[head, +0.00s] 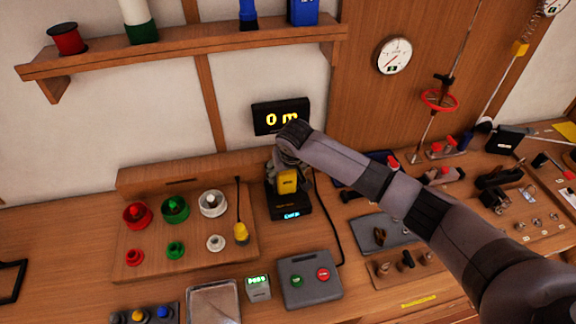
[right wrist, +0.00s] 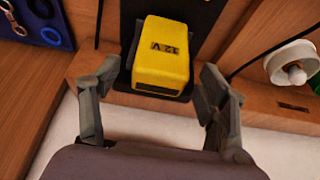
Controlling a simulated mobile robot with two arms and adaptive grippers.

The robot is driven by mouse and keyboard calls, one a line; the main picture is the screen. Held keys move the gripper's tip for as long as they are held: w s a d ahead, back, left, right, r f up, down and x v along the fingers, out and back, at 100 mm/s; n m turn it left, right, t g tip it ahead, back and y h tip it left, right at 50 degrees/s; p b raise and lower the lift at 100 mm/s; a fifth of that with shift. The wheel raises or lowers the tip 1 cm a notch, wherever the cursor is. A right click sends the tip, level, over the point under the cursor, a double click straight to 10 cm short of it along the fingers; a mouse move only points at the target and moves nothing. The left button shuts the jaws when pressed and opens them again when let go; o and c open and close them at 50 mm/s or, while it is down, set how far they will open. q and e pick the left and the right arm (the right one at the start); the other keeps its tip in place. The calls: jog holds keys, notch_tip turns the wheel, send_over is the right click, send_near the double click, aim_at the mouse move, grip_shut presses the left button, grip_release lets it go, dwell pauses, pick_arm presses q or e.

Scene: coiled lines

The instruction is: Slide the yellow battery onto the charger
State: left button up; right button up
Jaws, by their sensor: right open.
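The yellow battery (head: 288,181) sits on the black charger (head: 290,209), whose small display is lit blue. In the right wrist view the battery (right wrist: 160,58) carries a "12 V" label and rests against the black charger plate (right wrist: 200,12). How far it is seated on the charger I cannot tell. My right gripper (head: 286,163) is at the battery's back end. In the right wrist view its fingers (right wrist: 157,92) are open, one on each side of the battery's near end, with visible gaps. My left gripper is not in view.
A black display (head: 281,116) reading "0 m" hangs behind the charger. A wooden board (head: 190,255) with red, green and white pieces stands to the left. A grey button box (head: 309,280) is in front. A black cable (head: 335,225) runs right of the charger.

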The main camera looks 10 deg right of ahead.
jog(key=v, duration=1.1)
jog(key=shift+r, duration=0.25)
jog(key=shift+s, duration=0.15)
